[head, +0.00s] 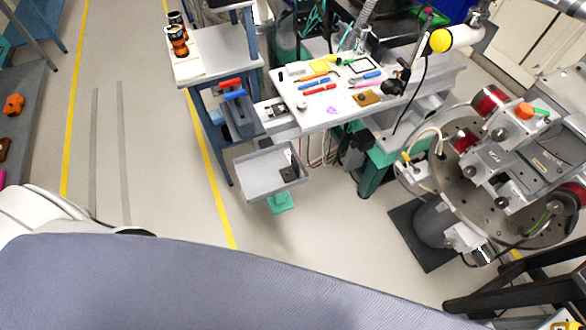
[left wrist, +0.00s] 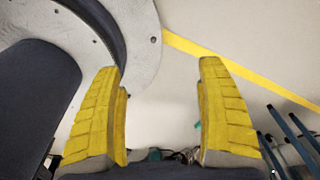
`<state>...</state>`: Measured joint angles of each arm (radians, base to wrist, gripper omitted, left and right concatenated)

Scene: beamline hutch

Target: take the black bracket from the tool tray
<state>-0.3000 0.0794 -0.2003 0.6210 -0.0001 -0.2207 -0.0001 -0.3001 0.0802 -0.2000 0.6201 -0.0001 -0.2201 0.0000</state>
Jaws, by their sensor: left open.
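The tool tray (head: 262,184) is a shallow grey tray on a stand in the middle of the head view. The black bracket (head: 289,173) lies in its right end, with a small white piece beside it. In the left wrist view my left gripper (left wrist: 163,110) has its two yellow ribbed fingers wide apart, with nothing between them but pale floor. Neither the tray nor the bracket can be made out in the left wrist view. Neither gripper shows in the head view.
Behind the tray, a white bench (head: 345,85) carries several coloured tools. A blue-grey cart (head: 215,55) stands to its left. A large round metal instrument (head: 510,165) fills the right. The floor (head: 150,130) left of the tray is open, with yellow lines.

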